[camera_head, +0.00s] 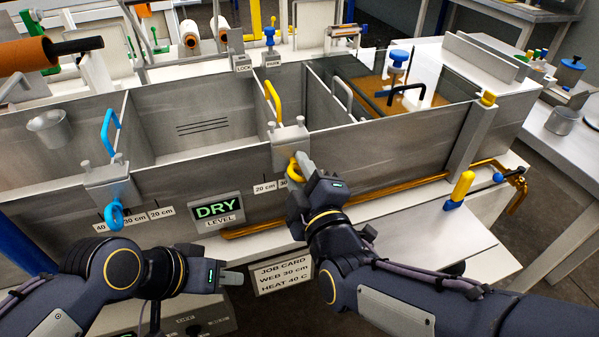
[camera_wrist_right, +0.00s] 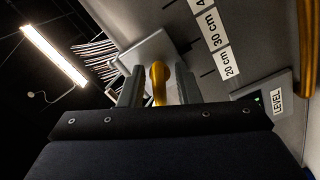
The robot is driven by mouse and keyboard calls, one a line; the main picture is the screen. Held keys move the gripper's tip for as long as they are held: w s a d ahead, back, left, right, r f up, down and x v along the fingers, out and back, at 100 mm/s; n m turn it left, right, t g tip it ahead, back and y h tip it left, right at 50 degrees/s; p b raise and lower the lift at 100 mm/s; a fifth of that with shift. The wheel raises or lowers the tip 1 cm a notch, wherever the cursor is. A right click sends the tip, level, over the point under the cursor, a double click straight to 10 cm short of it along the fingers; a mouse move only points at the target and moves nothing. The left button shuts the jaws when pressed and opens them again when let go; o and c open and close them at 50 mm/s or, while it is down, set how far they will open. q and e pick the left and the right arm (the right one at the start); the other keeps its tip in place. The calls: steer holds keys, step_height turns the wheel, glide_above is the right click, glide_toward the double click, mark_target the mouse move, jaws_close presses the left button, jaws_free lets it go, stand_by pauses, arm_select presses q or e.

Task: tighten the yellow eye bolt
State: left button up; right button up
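The yellow eye bolt (camera_head: 293,166) sticks out from a metal clamp block (camera_head: 290,142) on the front wall of the steel bath. My right gripper (camera_head: 303,163) is at the bolt. In the right wrist view the eye bolt (camera_wrist_right: 158,84) stands between the two fingers of the right gripper (camera_wrist_right: 160,92), with a gap seen on each side. The fingers look open around it, not closed on it. My left gripper (camera_head: 233,279) is low in front of the bath, away from any bolt; its finger opening cannot be made out.
A blue eye bolt (camera_head: 115,217) sits on another clamp block at the left. A yellow handle (camera_head: 273,102) rises above the middle divider. A DRY level display (camera_head: 216,209) and a job card (camera_head: 283,276) are near my grippers. A brass rail (camera_head: 385,196) runs along the front.

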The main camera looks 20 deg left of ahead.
jaws_close()
steer(key=m+b, duration=0.2)
steer(key=m, duration=0.3)
steer(key=shift+f+m, duration=0.1)
steer(key=shift+m, duration=0.2)
steer(key=m+b, duration=0.2)
steer(key=m, duration=0.2)
steer(key=shift+m+b, duration=0.6)
steer(key=shift+m, duration=0.6)
jaws_free()
